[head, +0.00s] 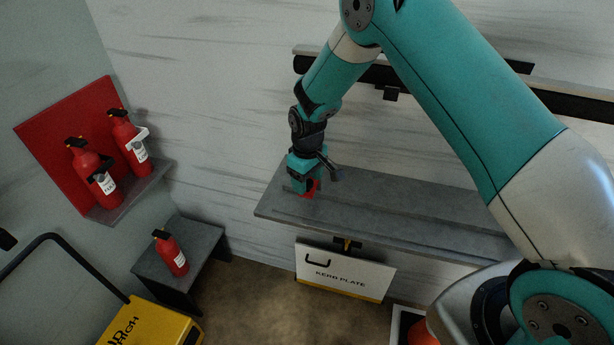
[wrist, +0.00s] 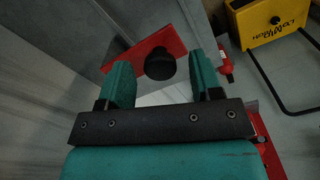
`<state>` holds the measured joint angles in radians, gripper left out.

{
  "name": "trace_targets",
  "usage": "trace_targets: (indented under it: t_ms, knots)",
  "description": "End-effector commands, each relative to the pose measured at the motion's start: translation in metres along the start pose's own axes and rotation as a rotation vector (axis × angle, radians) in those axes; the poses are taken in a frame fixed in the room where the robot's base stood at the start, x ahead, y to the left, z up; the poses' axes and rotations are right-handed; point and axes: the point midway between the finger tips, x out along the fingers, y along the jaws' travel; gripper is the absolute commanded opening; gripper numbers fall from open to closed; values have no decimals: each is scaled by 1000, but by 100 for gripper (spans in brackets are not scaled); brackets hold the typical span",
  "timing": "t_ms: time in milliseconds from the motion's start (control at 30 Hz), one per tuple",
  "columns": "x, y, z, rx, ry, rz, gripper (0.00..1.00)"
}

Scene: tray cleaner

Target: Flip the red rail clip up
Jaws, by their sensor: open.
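The red rail clip (head: 313,188) shows on the grey shelf near its left end in the head view, partly hidden by my gripper (head: 304,182). In the wrist view the clip (wrist: 130,50) is a flat red plate with a round black knob (wrist: 160,63). My gripper (wrist: 161,66) has its two teal fingers apart, one on each side of the knob in the picture. The knob shows no clear contact with either finger. I cannot tell how far the clip is tilted.
The grey shelf (head: 410,212) runs right along the wall, with a KERB PLATE board (head: 343,272) below. Two extinguishers stand by a red wall panel (head: 62,112). Another extinguisher (head: 171,254) stands on a low grey table (head: 205,238). A yellow box (head: 155,325) is at lower left.

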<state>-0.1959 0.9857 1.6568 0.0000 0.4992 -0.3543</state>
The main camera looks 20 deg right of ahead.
Motion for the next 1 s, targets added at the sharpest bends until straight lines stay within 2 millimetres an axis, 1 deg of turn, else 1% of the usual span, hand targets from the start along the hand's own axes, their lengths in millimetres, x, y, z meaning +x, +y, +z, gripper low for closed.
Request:
trace_targets:
  t_ms: [300, 467, 500, 567, 667, 733, 900, 1000]
  knots:
    - [3, 0, 0, 0, 1, 0, 59]
    - [3, 0, 0, 0, 0, 0, 22]
    - [2, 0, 0, 0, 0, 0, 13]
    - [2, 0, 0, 1, 0, 0, 0]
    - [2, 1, 0, 1, 1, 1, 0]
    - [-1, 7, -3, 3, 3, 2, 0]
    - [-13, 34, -14, 7, 6, 4, 0]
    - [-17, 43, -18, 4, 4, 4, 0]
